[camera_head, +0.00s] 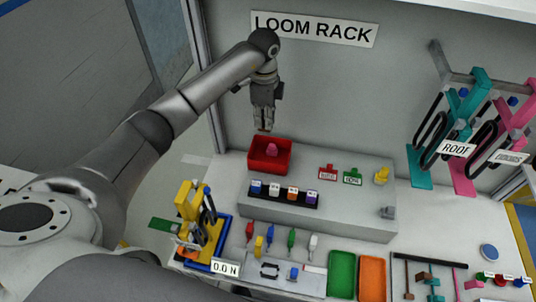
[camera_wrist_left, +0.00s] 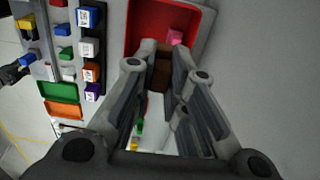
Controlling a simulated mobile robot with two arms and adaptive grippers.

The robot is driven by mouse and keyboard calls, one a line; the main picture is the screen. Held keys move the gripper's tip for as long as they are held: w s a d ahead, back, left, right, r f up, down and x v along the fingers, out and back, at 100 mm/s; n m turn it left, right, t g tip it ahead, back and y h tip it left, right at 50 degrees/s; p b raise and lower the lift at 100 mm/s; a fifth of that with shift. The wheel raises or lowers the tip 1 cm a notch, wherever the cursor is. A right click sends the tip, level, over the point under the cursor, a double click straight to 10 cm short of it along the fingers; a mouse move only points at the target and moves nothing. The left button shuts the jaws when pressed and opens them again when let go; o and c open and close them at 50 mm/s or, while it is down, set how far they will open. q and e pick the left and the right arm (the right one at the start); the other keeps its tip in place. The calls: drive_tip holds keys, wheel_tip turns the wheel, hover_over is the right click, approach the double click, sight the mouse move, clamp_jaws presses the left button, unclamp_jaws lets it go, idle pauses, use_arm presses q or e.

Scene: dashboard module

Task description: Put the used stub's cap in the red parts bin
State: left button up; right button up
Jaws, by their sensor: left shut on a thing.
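My left gripper (camera_head: 264,129) hangs fingers down above the red parts bin (camera_head: 285,168), near its back edge. In the left wrist view the gripper (camera_wrist_left: 162,72) is shut on a small brown piece (camera_wrist_left: 162,66), which I take for the cap. The piece is apart from the bin floor in the head view, where it is mostly hidden by the fingers. The red bin also shows in the left wrist view (camera_wrist_left: 138,18), just beyond the fingertips. A pink piece (camera_head: 271,149) lies inside it. My right gripper is not in view.
The bin stands on a grey raised block (camera_head: 340,215). In front is a black strip with several labelled blocks (camera_head: 292,194). Red and green tags (camera_head: 328,172) and a yellow piece (camera_head: 382,175) stand to the right. A yellow and blue stand (camera_head: 203,225) is at front left.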

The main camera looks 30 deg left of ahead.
use_arm(q)
wheel_tip(320, 180, down, 5)
drive_tip(key=b, duration=0.3)
drive_tip(key=shift+f+b, duration=0.2)
drive_tip(key=shift+b, duration=0.2)
drive_tip(key=o, duration=0.7)
drive_tip(key=shift+a, duration=0.1)
drive_tip(key=shift+c, duration=0.2)
drive_tip(key=shift+o, duration=0.7)
wheel_tip(320, 180, up, 12)
drive_tip(key=shift+r, duration=0.1)
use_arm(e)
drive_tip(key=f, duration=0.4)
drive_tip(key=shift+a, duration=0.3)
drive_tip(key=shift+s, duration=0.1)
